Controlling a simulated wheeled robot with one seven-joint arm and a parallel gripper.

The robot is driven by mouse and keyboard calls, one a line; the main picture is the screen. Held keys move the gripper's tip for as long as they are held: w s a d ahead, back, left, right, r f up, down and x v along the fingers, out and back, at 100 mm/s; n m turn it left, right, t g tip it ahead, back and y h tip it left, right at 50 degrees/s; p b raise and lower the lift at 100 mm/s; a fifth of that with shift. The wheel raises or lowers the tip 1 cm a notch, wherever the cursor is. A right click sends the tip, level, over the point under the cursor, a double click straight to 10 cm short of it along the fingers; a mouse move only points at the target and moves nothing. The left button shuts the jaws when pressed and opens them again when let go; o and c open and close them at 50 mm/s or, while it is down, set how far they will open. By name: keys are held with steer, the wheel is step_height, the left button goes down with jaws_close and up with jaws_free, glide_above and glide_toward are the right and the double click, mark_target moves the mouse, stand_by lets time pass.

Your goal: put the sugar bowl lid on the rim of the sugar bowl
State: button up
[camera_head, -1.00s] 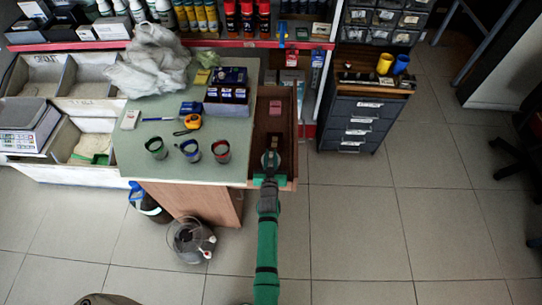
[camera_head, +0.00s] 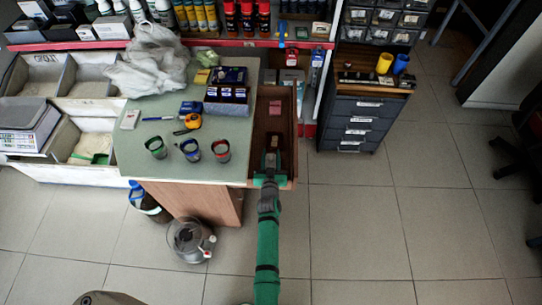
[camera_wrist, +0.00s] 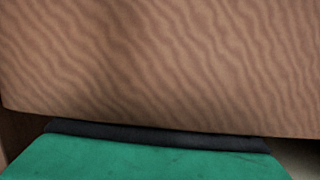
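My gripper (camera_head: 271,162) is at the front end of an open wooden drawer or tray (camera_head: 262,125) beside the table, seen from above in the head view. Its fingers are too small and dark to show whether they are open or shut, or whether they hold anything. In the wrist view a wavy-grained brown wood surface (camera_wrist: 160,65) fills most of the picture, with a green and black part of mine along the bottom. I cannot pick out a sugar bowl or its lid in either view.
The green-topped table (camera_head: 135,168) holds three small cups with green (camera_head: 156,147), blue (camera_head: 190,150) and red (camera_head: 221,150) rims, a tape measure (camera_head: 193,121) and a plastic bag (camera_head: 155,60). A reddish block (camera_head: 275,108) lies in the drawer.

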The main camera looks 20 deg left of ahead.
steer(key=shift+s+d+f, duration=0.1)
steer(key=shift+s+f, duration=0.15)
steer(key=shift+f, duration=0.35)
steer(key=shift+r, duration=0.45)
steer(key=shift+s+r, duration=0.15)
steer(key=shift+s, duration=0.1)
steer(key=v, duration=1.1)
steer(key=shift+r, duration=0.45)
